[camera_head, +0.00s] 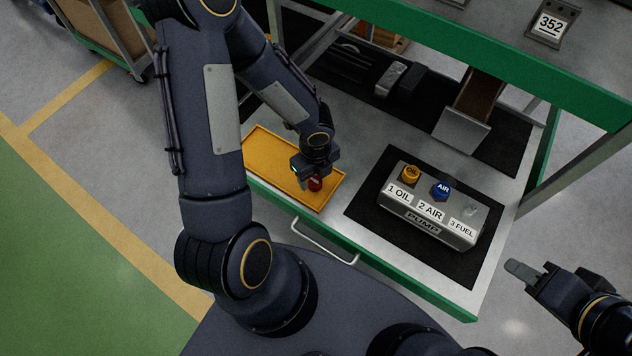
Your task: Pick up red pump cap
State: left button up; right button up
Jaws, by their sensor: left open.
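The red pump cap (316,184) is in the yellow tray (262,148) toward its right end. My left gripper (309,182) is open and directly over the cap, with its fingers down close around or beside it; the view is too small to tell contact.
A green-edged bench (400,279) with a metal handle carries the tray and pump. A green shelf beam (490,62) crosses above its back. Grey and black parts (390,78) and a metal bracket (461,129) stand behind.

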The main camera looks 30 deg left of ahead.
aim_at(315, 183)
pick_arm(q)
notch_tip(315, 183, down, 3)
jog(key=shift+r, duration=0.15)
jog(key=c, duration=1.1)
jog(key=shift+o, duration=0.2)
jog(key=shift+r, duration=0.15)
